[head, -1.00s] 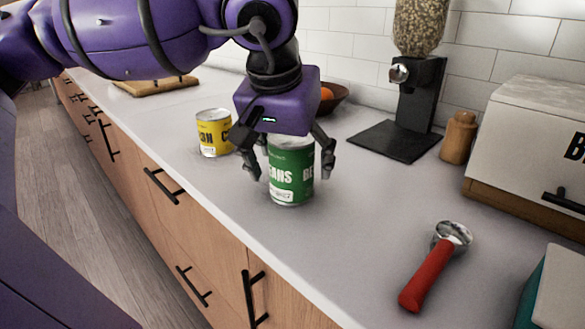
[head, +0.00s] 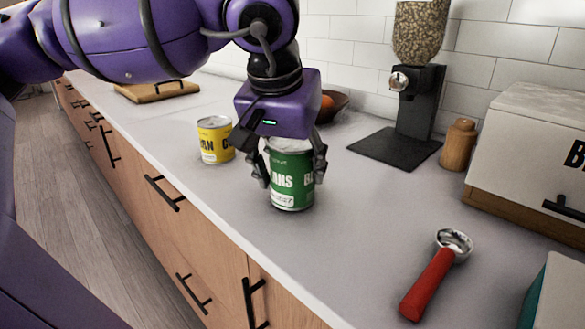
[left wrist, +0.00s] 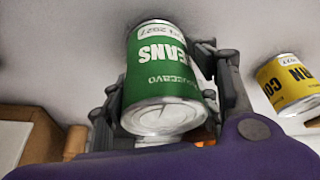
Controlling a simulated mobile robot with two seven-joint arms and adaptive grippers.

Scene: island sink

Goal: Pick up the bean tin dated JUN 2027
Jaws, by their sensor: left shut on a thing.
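The green bean tin (head: 291,180) stands upright on the grey counter in the head view. Its date label is too small to read there. In the left wrist view the tin (left wrist: 160,75) appears upside down, and its label reads 2027, with the month hard to make out. My left gripper (head: 292,170) comes down over the tin from above, with its fingers closed on either side of it. The fingers also show around the tin in the left wrist view (left wrist: 165,95). My right gripper is not in view.
A yellow corn tin (head: 214,140) stands just left of the green tin. A red-handled scoop (head: 430,283) lies at the front right. A grinder (head: 415,100), a wooden jar (head: 458,145) and a bread box (head: 530,140) stand along the back. The counter right of the tin is clear.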

